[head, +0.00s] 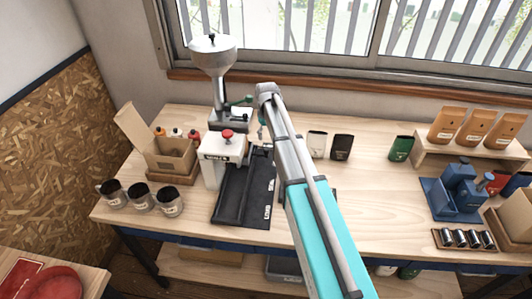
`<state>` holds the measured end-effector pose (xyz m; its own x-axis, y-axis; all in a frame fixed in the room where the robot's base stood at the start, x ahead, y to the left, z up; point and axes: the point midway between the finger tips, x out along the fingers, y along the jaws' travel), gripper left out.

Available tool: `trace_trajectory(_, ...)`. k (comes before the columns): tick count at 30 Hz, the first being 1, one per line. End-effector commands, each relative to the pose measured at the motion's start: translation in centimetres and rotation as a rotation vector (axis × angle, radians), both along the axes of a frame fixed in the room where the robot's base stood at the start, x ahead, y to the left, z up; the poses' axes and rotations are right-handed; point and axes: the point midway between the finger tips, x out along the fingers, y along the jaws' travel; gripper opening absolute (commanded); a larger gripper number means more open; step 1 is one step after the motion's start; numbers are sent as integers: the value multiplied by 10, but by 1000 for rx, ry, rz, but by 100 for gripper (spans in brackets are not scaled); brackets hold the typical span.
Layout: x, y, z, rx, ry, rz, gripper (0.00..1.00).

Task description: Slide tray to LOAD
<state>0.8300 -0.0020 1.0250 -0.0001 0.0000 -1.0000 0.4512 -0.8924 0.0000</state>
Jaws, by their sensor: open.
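My gripper (262,132) is small at the far end of my arm, behind and above the slide, beside the machine. It is open and appears apart from the slide. My arm hides the table to the right of the slide.
A grey hopper machine (212,65) stands behind the white one. Pouches (342,147), a blue device (461,190) and a shelf of orange bags (447,125) are right. Bare tabletop (385,215) lies right of my arm.

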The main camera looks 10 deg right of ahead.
Motion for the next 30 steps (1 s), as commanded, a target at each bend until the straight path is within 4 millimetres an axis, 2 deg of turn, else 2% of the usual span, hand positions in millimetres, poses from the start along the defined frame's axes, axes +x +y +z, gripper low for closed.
trace_trajectory(3,0,0,-13,0,0,0,77)
trace_trajectory(30,0,2,-78,0,0,2,77)
